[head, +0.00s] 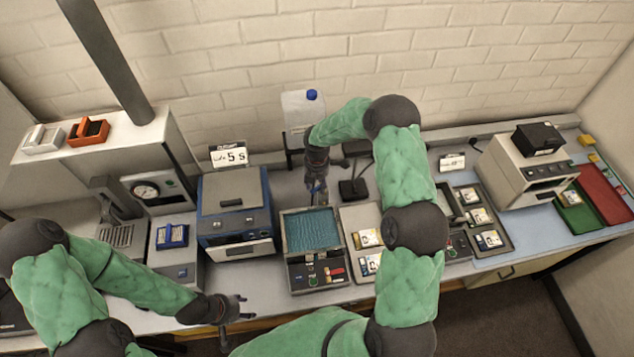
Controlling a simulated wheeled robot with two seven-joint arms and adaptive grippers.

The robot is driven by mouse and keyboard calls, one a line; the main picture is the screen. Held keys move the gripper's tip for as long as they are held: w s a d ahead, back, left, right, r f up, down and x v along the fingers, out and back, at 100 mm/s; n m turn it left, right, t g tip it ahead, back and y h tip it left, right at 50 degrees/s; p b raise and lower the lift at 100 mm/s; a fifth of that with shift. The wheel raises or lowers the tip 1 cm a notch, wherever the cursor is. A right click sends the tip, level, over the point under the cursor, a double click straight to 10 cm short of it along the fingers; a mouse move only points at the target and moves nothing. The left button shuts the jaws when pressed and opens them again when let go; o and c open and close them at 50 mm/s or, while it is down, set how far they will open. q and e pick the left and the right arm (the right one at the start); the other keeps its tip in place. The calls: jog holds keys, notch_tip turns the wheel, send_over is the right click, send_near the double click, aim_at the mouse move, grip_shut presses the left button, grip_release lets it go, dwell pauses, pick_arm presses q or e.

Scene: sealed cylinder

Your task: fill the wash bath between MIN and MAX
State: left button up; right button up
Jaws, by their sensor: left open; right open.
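The wash bath (284,232) is an open rectangular tank with teal liquid (312,230) inside, in the middle of the bench. Its MIN and MAX marks cannot be read here, so I cannot tell the level against them. A white jug-like container (300,103) with a blue cap stands behind it, raised on a dark stand. My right gripper (318,198) is open and points down, just behind the bath's back edge and in front of the container. Whether it touches anything is unclear. My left gripper (240,311) is open and empty near the bench's front edge.
A blue-grey machine (235,205) stands left of the bath, with a "5 s" sign (231,155) behind it. A control panel (320,272) fronts the bath. Trays of cards (482,215) and a beige machine (520,175) are to the right. My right arm hides some bench.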

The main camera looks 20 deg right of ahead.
grip_shut()
jog(key=m+b, duration=0.2)
jog(key=b, duration=0.1)
jog(key=w+m+b, duration=0.1)
jog(key=m+b, duration=0.2)
jog(key=shift+d+m, duration=0.1)
jog(key=shift+m, duration=0.2)
dwell(0.4)
grip_release()
dwell(0.4)
